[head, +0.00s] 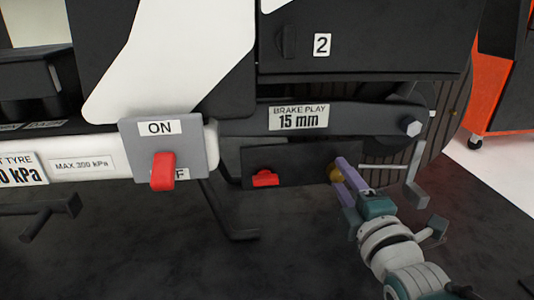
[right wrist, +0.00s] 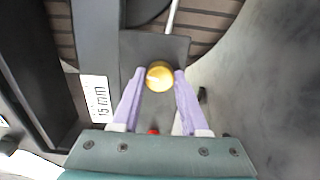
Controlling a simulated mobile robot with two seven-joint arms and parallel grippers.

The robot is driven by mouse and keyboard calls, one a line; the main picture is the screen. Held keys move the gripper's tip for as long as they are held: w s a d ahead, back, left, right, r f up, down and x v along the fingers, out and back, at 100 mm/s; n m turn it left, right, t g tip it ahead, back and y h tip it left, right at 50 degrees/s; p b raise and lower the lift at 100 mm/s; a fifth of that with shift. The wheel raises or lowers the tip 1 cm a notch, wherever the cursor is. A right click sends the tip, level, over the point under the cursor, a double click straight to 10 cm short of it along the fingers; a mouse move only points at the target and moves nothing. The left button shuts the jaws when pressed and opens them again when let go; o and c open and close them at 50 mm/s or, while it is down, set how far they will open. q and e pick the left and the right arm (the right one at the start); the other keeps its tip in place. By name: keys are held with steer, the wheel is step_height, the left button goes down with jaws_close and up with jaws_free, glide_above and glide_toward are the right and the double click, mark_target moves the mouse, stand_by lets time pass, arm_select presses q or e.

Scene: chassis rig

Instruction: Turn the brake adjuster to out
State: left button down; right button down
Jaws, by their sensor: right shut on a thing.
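The brake adjuster appears as a round brass-yellow knob (head: 334,173) on a dark plate (head: 290,162), below the "BRAKE PLAY 15 mm" label (head: 297,117). My right gripper (head: 343,172) comes from the lower right, with its purple fingers at the knob. In the right wrist view, the knob (right wrist: 159,77) sits between the two fingertips, and the gripper is shut on it. The fingers partly hide the knob in the head view. No mark for its setting can be read. My left gripper is not in view.
A red lever (head: 162,172) on a grey ON/OFF plate (head: 131,157) points down. A smaller red part (head: 265,179) sits left of the knob. A hex bolt (head: 412,127) and a grey pedal-like bracket (head: 414,190) are close to the right. Dark floor lies open below.

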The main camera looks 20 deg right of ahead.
steer(key=shift+n, duration=1.3)
steer(key=shift+n, duration=0.3)
steer(key=shift+c, duration=2.2)
jaws_free()
steer(key=p+v, duration=0.4)
steer(key=v, duration=0.6)
steer(key=shift+r, duration=0.1)
